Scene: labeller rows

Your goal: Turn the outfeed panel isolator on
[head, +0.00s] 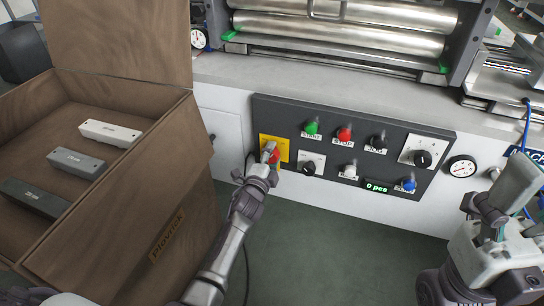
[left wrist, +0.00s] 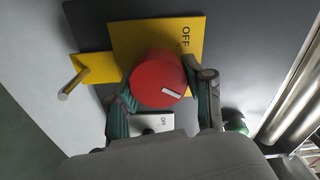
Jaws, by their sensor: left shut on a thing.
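The red isolator knob (head: 274,156) sits on a yellow plate (head: 283,143) at the left end of the dark control panel. In the left wrist view the round red knob (left wrist: 158,78) carries a white mark lying nearly across the picture, on its right half. The yellow plate (left wrist: 135,35) shows an OFF label beyond the knob; any other label is hidden. My left gripper (head: 268,154) is shut on the knob, with one finger on each side in the left wrist view (left wrist: 160,92). My right gripper (head: 490,228) hangs at the lower right, away from the panel; its jaw opening is unclear.
The dark panel (head: 262,108) also has a green button (head: 312,127), a red button (head: 344,134), black knobs and a counter display. A brown crate (head: 120,235) with several labelled blocks stands at the left. Steel rollers (head: 340,37) lie above. Floor below is clear.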

